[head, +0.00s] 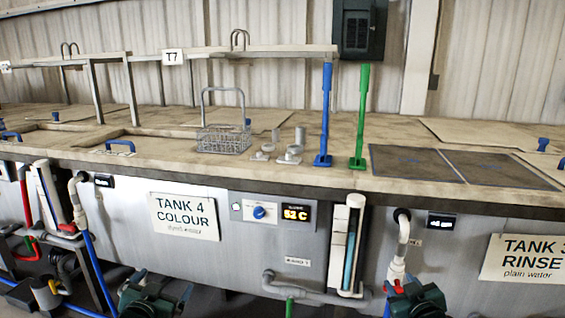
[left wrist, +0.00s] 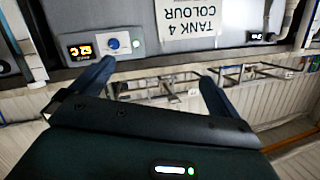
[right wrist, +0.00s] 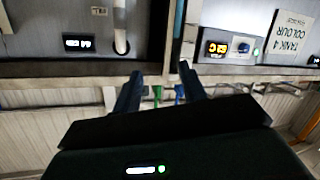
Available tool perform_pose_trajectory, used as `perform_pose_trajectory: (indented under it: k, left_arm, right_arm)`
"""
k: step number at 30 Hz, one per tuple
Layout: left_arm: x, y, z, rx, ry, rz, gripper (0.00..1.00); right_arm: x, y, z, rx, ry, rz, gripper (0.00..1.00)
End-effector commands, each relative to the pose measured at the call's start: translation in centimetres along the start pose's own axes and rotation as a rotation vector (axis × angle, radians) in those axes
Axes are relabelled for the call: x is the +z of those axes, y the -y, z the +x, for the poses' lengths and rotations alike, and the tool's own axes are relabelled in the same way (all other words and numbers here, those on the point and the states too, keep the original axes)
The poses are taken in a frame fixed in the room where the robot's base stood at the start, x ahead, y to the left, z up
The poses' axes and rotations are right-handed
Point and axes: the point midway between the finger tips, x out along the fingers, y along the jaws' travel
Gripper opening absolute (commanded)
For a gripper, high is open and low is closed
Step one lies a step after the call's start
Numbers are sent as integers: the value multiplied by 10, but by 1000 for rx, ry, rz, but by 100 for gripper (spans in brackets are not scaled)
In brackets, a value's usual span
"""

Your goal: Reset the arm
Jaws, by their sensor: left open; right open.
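My left gripper (head: 148,294) shows at the bottom edge of the head view, low in front of the Tank 4 panel. In the left wrist view its two fingers (left wrist: 153,88) are spread with nothing between them. My right gripper (head: 412,296) is at the bottom edge further right, low in front of the tank fronts. In the right wrist view its fingers (right wrist: 161,85) are also apart and empty. Both grippers are below the bench top and clear of the objects on it. Most of both arms is out of the head view.
The bench top (head: 330,180) bears a wire basket (head: 222,138), a blue upright handle (head: 325,115), a green one (head: 361,115) and a dark grating (head: 415,165). Pipes (head: 300,289) and a clear vertical tube (head: 349,245) stick out from the tank fronts near my grippers.

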Motion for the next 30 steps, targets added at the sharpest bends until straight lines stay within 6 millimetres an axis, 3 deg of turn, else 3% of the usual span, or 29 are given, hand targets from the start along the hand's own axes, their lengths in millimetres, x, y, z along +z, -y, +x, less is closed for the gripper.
perform_pose_trajectory:
  k: [1, 5, 7, 12, 15, 18, 21, 30]
  left_arm:
    - [24, -24, -18, 37, 31, -9, 100]
    - [76, -83, -74, 129, 104, -45, 100]
    - [100, -113, -112, 178, 147, -74, 100]
    - [136, -168, -200, 269, 244, -154, 100]
    - [144, -185, -237, 299, 285, -193, 100]
    - [148, -194, -260, 315, 310, -217, 100]
    - [148, -198, -270, 322, 321, -229, 100]
    - [149, -199, -271, 323, 324, -230, 100]
  right_arm:
    - [25, 25, -18, -38, 31, 9, 42]
    - [77, 82, -74, -128, 104, 44, 42]
    - [101, 113, -112, -178, 147, 72, 42]
    - [137, 167, -200, -268, 244, 152, 42]
    - [145, 185, -237, -298, 285, 190, 42]
    - [148, 194, -260, -314, 310, 215, 42]
    - [149, 198, -270, -321, 321, 226, 42]
    - [149, 199, -271, -322, 323, 227, 42]
